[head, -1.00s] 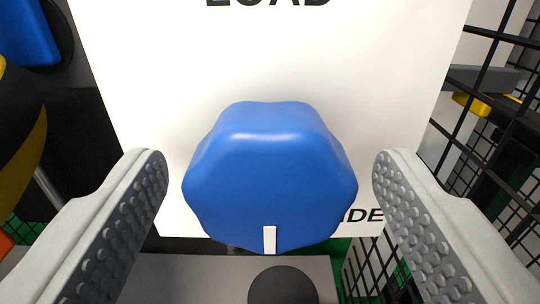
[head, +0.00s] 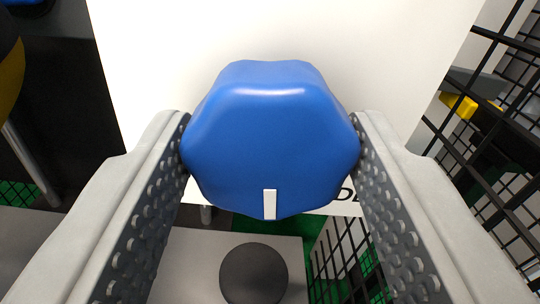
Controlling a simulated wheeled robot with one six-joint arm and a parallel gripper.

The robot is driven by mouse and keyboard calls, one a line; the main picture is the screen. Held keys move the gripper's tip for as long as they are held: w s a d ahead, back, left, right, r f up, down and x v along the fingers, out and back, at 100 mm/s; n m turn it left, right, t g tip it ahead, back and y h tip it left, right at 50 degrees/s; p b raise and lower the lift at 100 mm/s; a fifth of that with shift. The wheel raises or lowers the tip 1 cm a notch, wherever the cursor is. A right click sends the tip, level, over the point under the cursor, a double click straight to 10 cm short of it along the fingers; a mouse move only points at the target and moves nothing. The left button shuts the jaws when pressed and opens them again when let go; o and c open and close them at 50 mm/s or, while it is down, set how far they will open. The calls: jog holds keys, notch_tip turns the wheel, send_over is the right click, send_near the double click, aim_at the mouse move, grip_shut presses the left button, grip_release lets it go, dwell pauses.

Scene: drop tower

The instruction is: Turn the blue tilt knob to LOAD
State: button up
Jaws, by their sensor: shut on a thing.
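The blue tilt knob (head: 270,130) is a lobed knob in the middle of the head view, in front of a white panel (head: 150,60). Its white pointer mark (head: 269,204) is at the bottom edge and points down. My gripper (head: 271,140) is shut on the knob, with one grey studded finger touching its left side and the other its right side. The LOAD lettering is out of view above. Part of a dark label shows at the panel's lower right, mostly hidden by the knob and right finger.
A black wire mesh (head: 505,130) with a yellow part (head: 458,105) stands at the right. A dark round disc (head: 254,274) sits on a grey surface below the knob. A yellow and black object (head: 10,75) is at the left edge.

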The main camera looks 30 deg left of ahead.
jog(key=n, duration=2.1)
jog(key=shift+n, duration=0.3)
jog(key=n, duration=0.4)
jog(key=shift+f, duration=0.1)
jog(key=n, duration=0.5)
jog(key=shift+n, duration=1.8)
